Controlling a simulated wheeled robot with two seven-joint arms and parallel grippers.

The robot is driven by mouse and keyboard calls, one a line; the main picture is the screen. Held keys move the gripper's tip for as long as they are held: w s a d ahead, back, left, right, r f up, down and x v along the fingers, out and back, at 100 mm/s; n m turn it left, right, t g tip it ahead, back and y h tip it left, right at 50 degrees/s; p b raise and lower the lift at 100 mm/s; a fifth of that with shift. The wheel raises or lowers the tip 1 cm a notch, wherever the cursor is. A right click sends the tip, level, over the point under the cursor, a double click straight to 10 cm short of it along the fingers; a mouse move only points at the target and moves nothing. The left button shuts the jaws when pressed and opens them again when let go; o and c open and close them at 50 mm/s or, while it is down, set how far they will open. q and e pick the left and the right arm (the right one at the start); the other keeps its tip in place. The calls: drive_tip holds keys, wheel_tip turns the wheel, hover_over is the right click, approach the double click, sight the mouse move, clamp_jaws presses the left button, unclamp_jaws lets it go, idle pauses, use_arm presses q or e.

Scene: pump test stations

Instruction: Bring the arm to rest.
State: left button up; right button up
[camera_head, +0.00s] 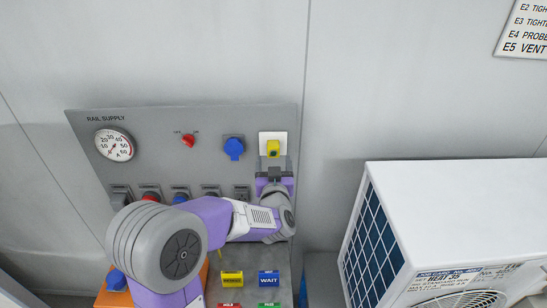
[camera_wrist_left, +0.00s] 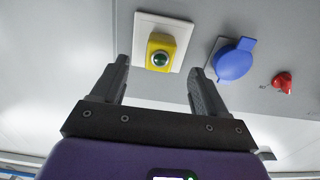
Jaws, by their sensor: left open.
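My left arm comes in from the lower left of the head view, grey and purple, and reaches up to the rail supply panel (camera_head: 215,118). My left gripper (camera_head: 274,163) is just below the yellow button box (camera_head: 272,148) on its white plate. In the wrist view the left gripper (camera_wrist_left: 158,85) has its two fingers apart with nothing between them. The yellow box (camera_wrist_left: 160,52) with a dark green button shows beyond and between the fingertips. I cannot tell whether the fingers touch the panel. My right gripper is not in view.
The panel carries a round gauge (camera_head: 114,145), a red knob (camera_head: 188,141), a blue capped socket (camera_head: 234,148) and a row of switches, partly behind my arm. A large white unit (camera_head: 455,205) stands at right. Small coloured tags, including a blue one (camera_head: 269,279), lie below.

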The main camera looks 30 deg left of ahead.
use_arm(q)
drive_tip(key=s+d+f+m+g+h, duration=0.1)
drive_tip(key=d+f+g+h, duration=0.2)
drive_tip(key=f, duration=0.6)
drive_tip(key=s+d+f+m+g+h, duration=0.15)
drive_tip(key=d+f, duration=0.25)
drive_tip(key=f, duration=0.5)
drive_tip(key=s+d+f+m+g+h, duration=0.1)
drive_tip(key=s+d+f+h, duration=0.2)
drive_tip(key=f, duration=0.6)
drive_tip(key=s+d+f+g+h+b, duration=0.1)
drive_tip(key=s+d+f+g+h, duration=0.35)
drive_tip(key=s+f, duration=0.6)
drive_tip(key=s+d+f+g+h, duration=0.1)
drive_tip(key=s+d+f+g, duration=0.4)
drive_tip(key=s+d+f, duration=0.5)
wheel_tip(320, 180, down, 10)
drive_tip(key=a+b, duration=0.2)
drive_tip(key=b, duration=1)
drive_tip(key=shift+s, duration=0.25)
